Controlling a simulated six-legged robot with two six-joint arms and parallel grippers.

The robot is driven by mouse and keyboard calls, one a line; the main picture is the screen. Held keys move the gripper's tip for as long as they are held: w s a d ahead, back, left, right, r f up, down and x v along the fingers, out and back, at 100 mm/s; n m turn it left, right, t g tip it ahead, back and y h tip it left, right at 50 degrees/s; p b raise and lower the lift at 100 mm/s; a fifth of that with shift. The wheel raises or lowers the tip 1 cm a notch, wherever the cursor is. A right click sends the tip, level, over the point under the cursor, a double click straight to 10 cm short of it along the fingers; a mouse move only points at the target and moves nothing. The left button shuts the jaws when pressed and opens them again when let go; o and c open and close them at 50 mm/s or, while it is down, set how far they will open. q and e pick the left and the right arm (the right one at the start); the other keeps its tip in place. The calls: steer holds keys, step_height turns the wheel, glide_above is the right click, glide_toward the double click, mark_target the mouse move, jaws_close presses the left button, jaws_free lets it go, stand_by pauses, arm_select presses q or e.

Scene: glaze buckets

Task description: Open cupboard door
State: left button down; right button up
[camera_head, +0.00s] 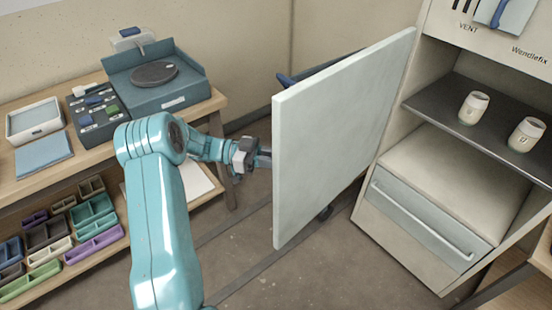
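The cupboard (400,150) stands at the right. Its pale door (340,135) is swung wide out from the front, showing the inside. My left arm comes in from the lower left. My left gripper (264,157) is at the door's outer edge, its fingers pointing right. No handle shows on the visible door face. My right gripper is not in view.
Two white cups, one on the left (473,108) and one on the right (526,134), stand on the dark shelf (440,100). Below is a drawer (425,225) with a bar handle. A wooden bench (70,170) with scales and bins stands left. A blue object (287,79) shows behind the door.

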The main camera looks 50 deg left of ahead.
arm_select(q)
steer(key=shift+a, duration=0.15)
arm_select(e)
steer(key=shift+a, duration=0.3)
arm_select(q)
steer(key=shift+w, duration=0.1)
steer(key=c, duration=1.2)
jaws_free()
steer(key=shift+o, duration=0.2)
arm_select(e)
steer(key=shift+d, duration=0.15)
arm_select(q)
steer(key=b+v, duration=0.1)
steer(key=v, duration=1.5)
steer(key=shift+b, duration=0.4)
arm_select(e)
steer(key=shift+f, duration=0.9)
arm_select(q)
steer(key=shift+a, duration=0.1)
